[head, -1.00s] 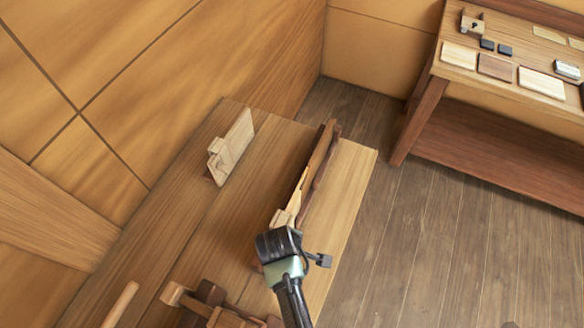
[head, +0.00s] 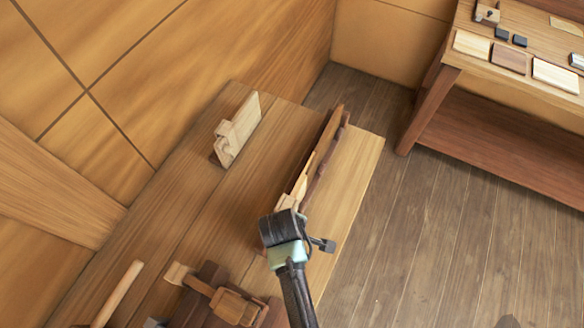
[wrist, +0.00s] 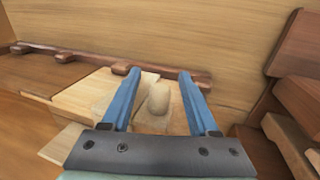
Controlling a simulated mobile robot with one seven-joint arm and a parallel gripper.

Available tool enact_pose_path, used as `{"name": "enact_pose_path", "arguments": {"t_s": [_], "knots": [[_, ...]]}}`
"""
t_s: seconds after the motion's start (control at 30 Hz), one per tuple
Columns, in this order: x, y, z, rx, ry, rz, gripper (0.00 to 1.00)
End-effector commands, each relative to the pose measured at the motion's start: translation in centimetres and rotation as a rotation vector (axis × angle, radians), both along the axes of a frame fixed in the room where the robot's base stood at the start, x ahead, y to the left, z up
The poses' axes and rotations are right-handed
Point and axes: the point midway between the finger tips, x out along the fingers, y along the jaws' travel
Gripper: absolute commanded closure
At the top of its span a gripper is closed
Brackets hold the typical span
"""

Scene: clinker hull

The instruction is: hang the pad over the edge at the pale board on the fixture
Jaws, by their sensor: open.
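My gripper (wrist: 166,78) is open in the wrist view, with its two blue fingers apart. A pale rounded piece (wrist: 158,98), which may be the pad or its grip, shows between the fingers on a pale flat surface. I cannot tell whether the fingers touch it. The fixture, a long dark wooden rail (head: 325,148), runs along the bench's right part in the head view; it also shows in the wrist view (wrist: 95,60). A pale board (wrist: 90,97) lies against the rail. In the head view my wrist hides the fingertips and whatever is under them.
A pale upright board (head: 240,128) stands at the bench's back left. A wooden mallet-like tool (head: 232,305) and a round rod (head: 118,292) lie at the front left. A side table (head: 480,78) with several small blocks stands at the right. Bare floor lies between.

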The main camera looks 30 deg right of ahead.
Motion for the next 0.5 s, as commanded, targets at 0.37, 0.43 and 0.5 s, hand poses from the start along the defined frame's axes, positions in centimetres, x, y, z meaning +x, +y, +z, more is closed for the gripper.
{"name": "enact_pose_path", "arguments": {"t_s": [0.37, 0.43, 0.5], "knots": [[-1.0, 1.4, 6.5, -0.001, -0.006, 0.001, 0.4], [-1.2, 1.7, 7.7, 0.0, -0.005, 0.002, 0.4], [-1.4, 1.9, 8.8, -0.001, -0.005, 0.002, 0.4]]}}
